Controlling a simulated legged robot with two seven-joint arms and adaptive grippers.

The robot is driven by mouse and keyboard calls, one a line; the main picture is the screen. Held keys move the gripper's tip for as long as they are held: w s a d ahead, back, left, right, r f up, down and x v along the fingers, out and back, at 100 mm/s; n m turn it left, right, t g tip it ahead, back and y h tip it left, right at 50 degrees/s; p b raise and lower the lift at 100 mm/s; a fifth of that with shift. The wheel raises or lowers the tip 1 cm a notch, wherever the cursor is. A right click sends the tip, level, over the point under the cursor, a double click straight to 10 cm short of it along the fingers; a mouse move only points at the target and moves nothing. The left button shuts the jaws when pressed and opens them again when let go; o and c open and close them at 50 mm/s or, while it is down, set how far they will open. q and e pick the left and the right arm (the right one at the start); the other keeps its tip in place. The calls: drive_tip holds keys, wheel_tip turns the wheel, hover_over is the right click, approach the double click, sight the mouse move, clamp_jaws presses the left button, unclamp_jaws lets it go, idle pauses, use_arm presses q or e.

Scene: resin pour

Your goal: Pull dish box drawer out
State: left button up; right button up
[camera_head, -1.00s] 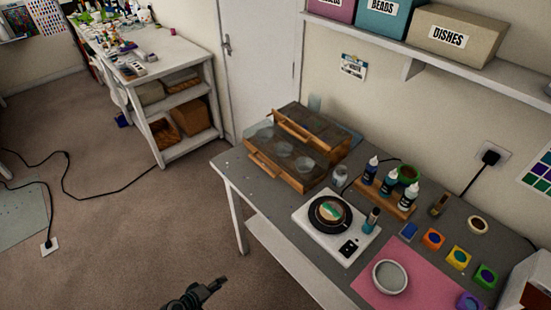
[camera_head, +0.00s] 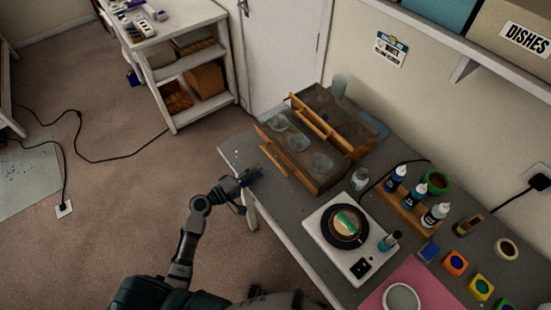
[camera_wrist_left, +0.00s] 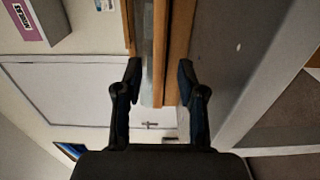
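The wooden dish box (camera_head: 345,142) stands at the far left of the grey worktable. Its near part, a drawer-like tray (camera_head: 318,186), holds clear cups, with a wooden handle bar (camera_head: 273,160) along its front. Another wooden bar (camera_head: 320,122) runs along the far part. My left gripper (camera_head: 252,176) is at the table's left edge, just in front of the handle bar. In the left wrist view its fingers (camera_wrist_left: 158,76) are spread, with a wooden edge (camera_wrist_left: 178,45) of the box showing ahead between them. Contact cannot be told. My right gripper is not in view.
On the table (camera_head: 285,205), right of the box, are a glass jar (camera_head: 360,179), a white scale (camera_head: 325,225) bearing a black dish, a wooden bottle rack (camera_head: 415,213) and a pink mat (camera_head: 425,285). A wall shelf (camera_head: 465,65) hangs above. The floor at left is mostly clear.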

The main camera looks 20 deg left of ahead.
sight(273, 162)
use_arm(q)
drive_tip(key=x, duration=0.3)
drive_tip(key=p+x, duration=0.1)
drive_tip(key=x, duration=0.3)
drive_tip(key=shift+w+a, duration=0.2)
drive_tip(key=shift+w, duration=0.1)
drive_tip(key=shift+w+d, duration=0.35)
drive_tip(key=shift+d, duration=0.25)
clamp_jaws()
drive_tip(key=shift+s+a, duration=0.1)
drive_tip(key=shift+a+f, duration=0.1)
